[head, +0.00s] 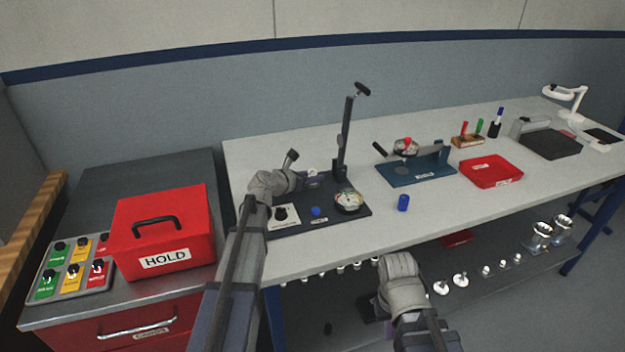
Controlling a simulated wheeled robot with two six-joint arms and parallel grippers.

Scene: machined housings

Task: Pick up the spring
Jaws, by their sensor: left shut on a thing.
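My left gripper (313,179) is over the dark test fixture (345,222) on the workbench, close to the foot of its upright post. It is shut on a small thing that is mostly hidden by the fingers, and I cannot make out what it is. A small blue cylinder (403,203) stands upright on the bare bench to the right of the fixture, apart from both grippers. It may be the spring, but no coils can be made out. My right gripper (399,268) is low, in front of the bench's front edge. Its fingertips cannot be made out.
The fixture carries a round dial (348,200), a blue button (316,211) and a tall post (346,135). A blue-based gauge stand (418,174) and a red tray (490,171) stand further right. A red HOLD box (163,232) is at left. The bench around the blue cylinder is clear.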

